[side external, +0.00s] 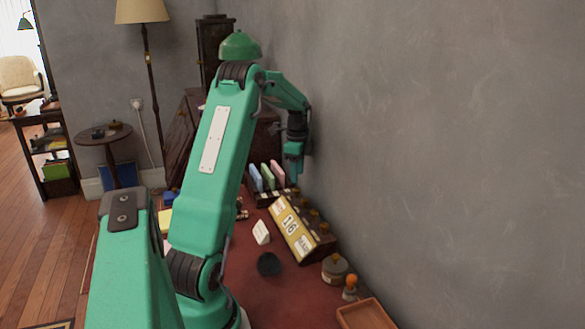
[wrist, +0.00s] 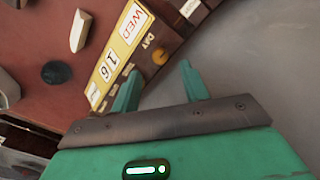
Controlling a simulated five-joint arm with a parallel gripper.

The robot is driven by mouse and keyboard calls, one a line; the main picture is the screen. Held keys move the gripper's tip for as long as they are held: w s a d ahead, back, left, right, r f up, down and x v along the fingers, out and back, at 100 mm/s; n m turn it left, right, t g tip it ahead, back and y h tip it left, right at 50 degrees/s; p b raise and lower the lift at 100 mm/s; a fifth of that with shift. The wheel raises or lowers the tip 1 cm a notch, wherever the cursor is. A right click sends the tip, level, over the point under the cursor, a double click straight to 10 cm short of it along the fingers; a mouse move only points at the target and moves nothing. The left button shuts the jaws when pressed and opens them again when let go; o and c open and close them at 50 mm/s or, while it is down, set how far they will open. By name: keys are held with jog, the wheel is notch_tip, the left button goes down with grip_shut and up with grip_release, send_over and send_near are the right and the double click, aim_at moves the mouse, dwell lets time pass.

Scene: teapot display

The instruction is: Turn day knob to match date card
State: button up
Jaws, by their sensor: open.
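The yellow-faced calendar (side external: 283,224) stands near the wall on its dark wooden base. In the wrist view the calendar (wrist: 105,71) shows WED in red and the number 16; its third panel is unreadable. A round brass knob (wrist: 160,56) sits beside the DAY label. My gripper (wrist: 160,67) is open, its two green fingers on either side of the knob in the picture; I cannot tell the height gap. In the side external view my gripper (side external: 293,168) points down above the calendar's far end. A small white card (side external: 261,232) stands before the calendar, its text unreadable.
Blue, green and pink upright items (side external: 266,176) stand in a rack beyond the calendar. A dark round object (side external: 268,264) lies on the red tabletop (side external: 275,295). A lidded jar (side external: 334,268) and terracotta tray (side external: 365,314) are nearer. The grey wall (side external: 440,150) closes the right side.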

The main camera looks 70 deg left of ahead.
aim_at(297, 189)
jog(key=shift+r, duration=1.3)
jog(key=n, duration=0.3)
jog(key=n+y, duration=0.1)
jog(key=shift+s+d+f+t, duration=0.15)
jog(key=shift+s+d+t, duration=0.1)
jog(key=shift+t, duration=0.15)
jog(key=n, duration=0.4)
jog(key=s+d+n+t+y, duration=0.1)
jog(key=n, duration=0.3)
jog(key=s+d+n+t+y, duration=0.1)
jog(key=n, duration=0.3)
jog(key=shift+s+d+f+n, duration=0.1)
jog(key=shift+s+f+n, duration=0.05)
jog(key=shift+n, duration=0.25)
jog(key=shift+f, duration=0.1)
jog(key=shift+x, duration=3.8)
